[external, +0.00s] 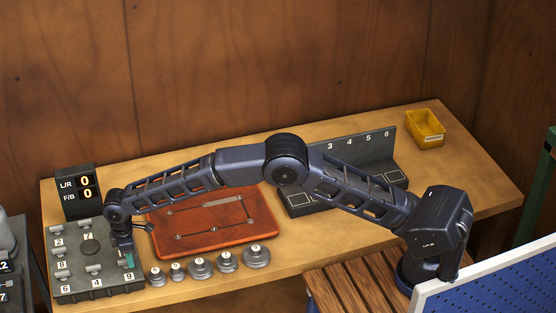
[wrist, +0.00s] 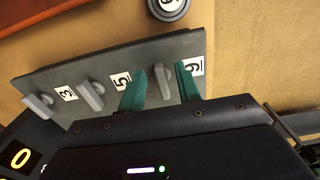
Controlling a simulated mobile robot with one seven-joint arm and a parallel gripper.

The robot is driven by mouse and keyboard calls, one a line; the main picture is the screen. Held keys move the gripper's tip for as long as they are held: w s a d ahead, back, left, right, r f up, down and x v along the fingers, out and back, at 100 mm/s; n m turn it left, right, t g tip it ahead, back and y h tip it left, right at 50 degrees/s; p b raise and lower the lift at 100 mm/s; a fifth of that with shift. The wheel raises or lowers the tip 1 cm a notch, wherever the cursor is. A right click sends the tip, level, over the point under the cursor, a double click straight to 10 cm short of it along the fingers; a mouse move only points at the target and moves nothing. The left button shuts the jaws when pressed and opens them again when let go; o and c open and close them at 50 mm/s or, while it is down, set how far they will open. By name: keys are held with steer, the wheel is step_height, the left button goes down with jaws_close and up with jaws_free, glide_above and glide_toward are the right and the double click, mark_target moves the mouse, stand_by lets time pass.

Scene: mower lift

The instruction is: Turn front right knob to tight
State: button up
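The grey knob panel (external: 100,289) lies flat at the left end of the bench, with several lever knobs and number labels. My gripper (external: 128,260) is low over its front right corner, by label 9. In the wrist view, the front right knob (wrist: 162,84) is a grey lever next to label 9. The teal fingers of my gripper (wrist: 160,80) stand on either side of it, with narrow gaps showing, so they look open around it. Whether either finger touches the knob lower down is hidden. The knobs by label 3 (wrist: 38,105) and label 5 (wrist: 91,96) are free.
A display (external: 78,192) reading 0 and 0 stands behind the panel. Several round grey weights (external: 201,268) line the bench front right of the panel. A red-brown board (external: 222,238), a numbered grey rack (external: 380,148) and a yellow bin (external: 425,128) lie farther right.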

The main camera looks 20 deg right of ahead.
jaws_close()
steer(key=shift+m, duration=0.4)
steer(key=m, duration=0.3)
steer(key=shift+s+m, duration=0.3)
steer(key=m, duration=0.4)
steer(key=shift+s+a+m, duration=0.25)
steer(key=shift+m, duration=0.05)
steer(key=m, duration=0.4)
steer(key=shift+s+a, duration=0.2)
steer(key=shift+a, duration=0.05)
steer(key=m, duration=0.4)
steer(key=shift+a+m, duration=0.3)
